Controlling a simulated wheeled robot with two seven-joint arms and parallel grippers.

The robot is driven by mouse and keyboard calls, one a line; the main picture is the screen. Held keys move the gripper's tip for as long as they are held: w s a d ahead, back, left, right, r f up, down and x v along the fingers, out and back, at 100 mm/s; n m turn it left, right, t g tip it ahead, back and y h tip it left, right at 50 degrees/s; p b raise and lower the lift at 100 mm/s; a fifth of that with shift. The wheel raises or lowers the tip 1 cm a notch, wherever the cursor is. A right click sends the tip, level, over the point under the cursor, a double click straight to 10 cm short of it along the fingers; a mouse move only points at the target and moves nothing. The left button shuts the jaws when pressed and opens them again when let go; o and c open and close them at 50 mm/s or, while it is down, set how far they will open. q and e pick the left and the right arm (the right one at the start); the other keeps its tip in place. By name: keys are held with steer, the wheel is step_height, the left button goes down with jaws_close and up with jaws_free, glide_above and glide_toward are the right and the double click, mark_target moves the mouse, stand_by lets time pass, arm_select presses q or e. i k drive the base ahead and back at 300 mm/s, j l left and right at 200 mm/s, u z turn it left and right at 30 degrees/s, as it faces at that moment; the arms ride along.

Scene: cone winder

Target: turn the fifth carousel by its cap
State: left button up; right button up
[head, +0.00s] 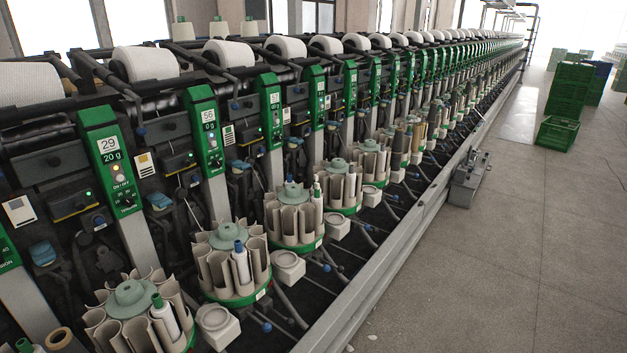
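A row of carousels with beige cups on green bases runs from the bottom left into the distance. Each nearer one has a pale green cap on top: the nearest full cap (130,296), the second cap (228,236), the third cap (291,193) and a farther cap (338,166). A white bobbin with a green top (164,314) stands in the nearest full carousel, and one with a blue top (241,262) in the second. Which carousel counts as the fifth, I cannot tell. Neither of my grippers is in view.
Green-fronted winding units (110,160) with white cones (145,63) stand behind the carousels. Small beige boxes (288,266) sit beside them. A metal rail (385,250) borders the machine. A grey box (468,180) and green crates (557,133) stand along the otherwise open floor.

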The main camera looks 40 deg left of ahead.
mark_target(295, 208)
steer(key=i+u, duration=0.25)
steer(key=i, duration=0.15)
steer(key=i+l+u, duration=0.25)
steer(key=i, duration=0.15)
steer(key=i+l+u, duration=0.1)
steer(key=i+u, duration=0.15)
steer(key=i, duration=0.15)
